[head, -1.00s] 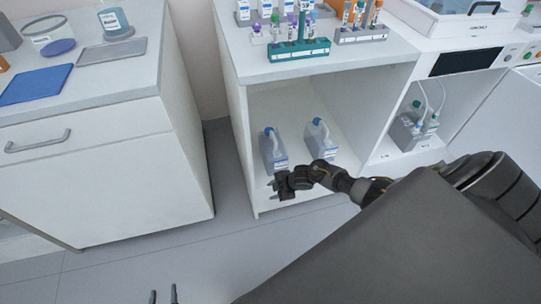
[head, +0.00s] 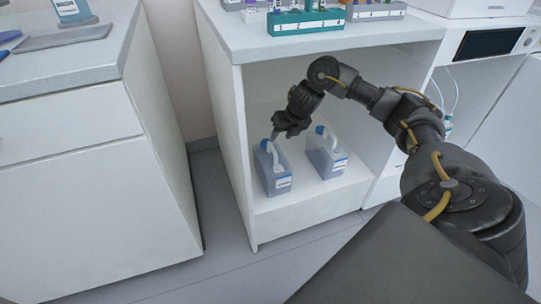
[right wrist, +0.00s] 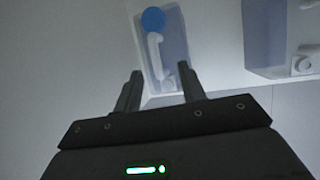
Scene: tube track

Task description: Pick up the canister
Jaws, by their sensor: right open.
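Two translucent blue-grey canisters with handles and blue caps stand upright side by side in the open cabinet compartment. The left canister (head: 274,172) is under my right gripper (head: 277,133), which points down close to its cap and handle. In the right wrist view this canister (right wrist: 176,42) lies ahead of the open fingers (right wrist: 160,84), its pale handle roughly between their lines. The fingers hold nothing; whether they touch it I cannot tell. The right canister (head: 328,156) stands beside it and partly shows in the wrist view (right wrist: 262,38). My left gripper is out of view.
The cabinet's countertop (head: 235,40) overhangs the compartment, with a teal tube rack (head: 305,21) on it. The compartment's left wall (head: 240,165) is close to the left canister. A white drawer unit (head: 90,210) stands at left, with a floor gap between.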

